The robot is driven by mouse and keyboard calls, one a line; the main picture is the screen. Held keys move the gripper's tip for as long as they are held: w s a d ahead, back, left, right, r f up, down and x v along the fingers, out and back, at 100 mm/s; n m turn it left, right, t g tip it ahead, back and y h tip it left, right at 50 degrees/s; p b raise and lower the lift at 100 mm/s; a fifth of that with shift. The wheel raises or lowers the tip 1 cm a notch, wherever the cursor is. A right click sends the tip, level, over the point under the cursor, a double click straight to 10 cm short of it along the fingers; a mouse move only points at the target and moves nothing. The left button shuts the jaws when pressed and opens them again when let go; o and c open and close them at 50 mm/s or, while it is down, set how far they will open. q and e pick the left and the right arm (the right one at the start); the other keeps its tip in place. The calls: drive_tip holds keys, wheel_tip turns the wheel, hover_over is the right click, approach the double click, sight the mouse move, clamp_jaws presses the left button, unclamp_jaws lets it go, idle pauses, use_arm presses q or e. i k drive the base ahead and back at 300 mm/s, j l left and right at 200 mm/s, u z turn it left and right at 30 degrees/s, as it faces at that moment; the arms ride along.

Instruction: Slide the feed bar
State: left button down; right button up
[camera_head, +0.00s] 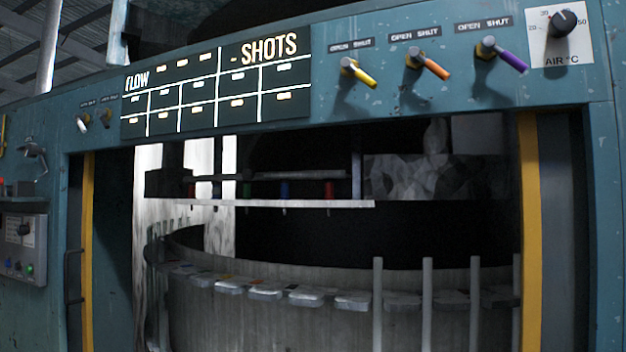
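Neither of my grippers shows in the head view. Inside the machine's opening, a pale horizontal bar (290,203) runs across the upper part, with small red, green and blue pieces just above it. A thinner grey bar (285,176) lies above those pieces. I cannot tell which of these, if either, is the feed bar. Below is a round grey drum (265,320) with several flat, light pads (267,291) along its rim. The back of the opening is dark.
Several upright grey rods (427,300) stand before the drum at right. Yellow posts (88,250) frame the opening. The panel above has a FLOW/SHOTS display (218,85), yellow (358,73), orange (428,63) and purple (502,54) levers, and an air-temperature knob (562,22).

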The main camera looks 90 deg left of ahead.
sight(248, 175)
drive_tip(key=u, duration=3.1)
